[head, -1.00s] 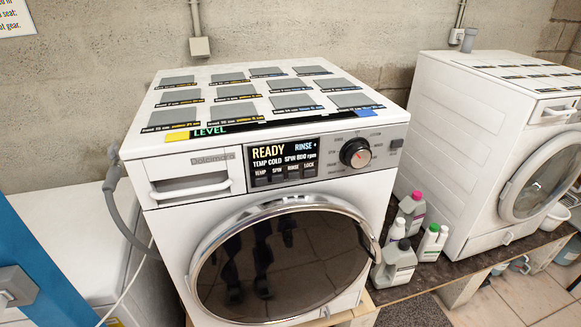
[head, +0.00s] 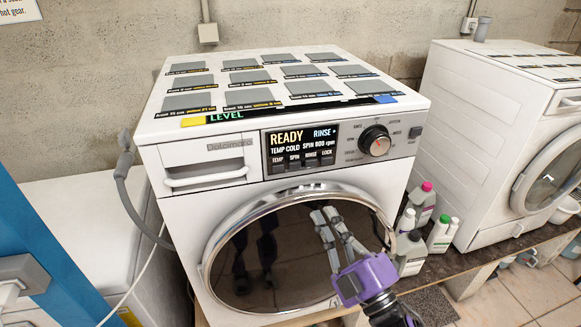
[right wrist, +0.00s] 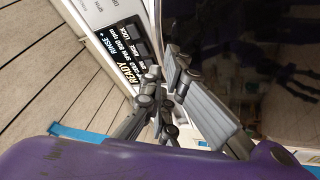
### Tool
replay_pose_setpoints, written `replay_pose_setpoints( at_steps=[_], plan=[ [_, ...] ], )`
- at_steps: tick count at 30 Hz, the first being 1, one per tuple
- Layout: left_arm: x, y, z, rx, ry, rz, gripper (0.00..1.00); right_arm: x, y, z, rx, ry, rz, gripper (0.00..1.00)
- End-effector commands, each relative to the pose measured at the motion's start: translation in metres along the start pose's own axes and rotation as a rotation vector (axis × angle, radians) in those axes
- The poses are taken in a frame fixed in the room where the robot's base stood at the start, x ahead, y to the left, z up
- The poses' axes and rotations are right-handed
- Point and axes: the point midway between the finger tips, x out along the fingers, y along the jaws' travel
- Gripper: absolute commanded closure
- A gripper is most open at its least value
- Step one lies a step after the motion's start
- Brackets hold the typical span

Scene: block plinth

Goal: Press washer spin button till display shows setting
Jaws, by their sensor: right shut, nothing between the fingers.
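The white washer (head: 240,230) faces me with a dark display (head: 300,143) reading READY, RINSE +, TEMP COLD, SPIN 800 rpm. Below the text is a row of small buttons; the SPIN button (head: 294,160) is second from the left, between TEMP and RINSE. The display also shows, turned, in the right wrist view (right wrist: 125,62). My right gripper (head: 325,212) is shut and empty. In the head view it is in front of the round dark door, below the buttons, with its fingers pointing up. It appears apart from the buttons. My left gripper is not in view.
A round dial (head: 375,142) is right of the display, and a detergent drawer (head: 205,172) is at its left. The chrome-rimmed door bulges below the panel. Several bottles (head: 422,205) stand at right, before a second washer (head: 475,130). Grey squares with labels cover the top.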

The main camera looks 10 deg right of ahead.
Motion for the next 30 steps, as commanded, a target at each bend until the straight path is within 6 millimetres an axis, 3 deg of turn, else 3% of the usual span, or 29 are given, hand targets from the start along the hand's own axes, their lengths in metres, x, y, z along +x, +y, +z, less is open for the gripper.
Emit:
replay_pose_setpoints(
  at_steps=[3,6,11,23,30],
  plan=[
    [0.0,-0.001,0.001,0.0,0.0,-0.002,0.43,0.008,0.021,-0.036,-0.178,0.152,0.057,1.0],
    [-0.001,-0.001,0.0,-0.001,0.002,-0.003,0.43,0.004,0.027,-0.062,-0.308,0.255,0.087,1.0],
    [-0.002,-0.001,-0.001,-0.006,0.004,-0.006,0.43,-0.004,0.028,-0.086,-0.422,0.353,0.118,1.0],
    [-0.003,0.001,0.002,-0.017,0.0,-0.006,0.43,-0.005,0.028,-0.09,-0.449,0.368,0.128,1.0],
    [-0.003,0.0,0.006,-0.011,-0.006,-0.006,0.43,0.009,0.025,-0.084,-0.448,0.37,0.128,1.0]
  ],
)
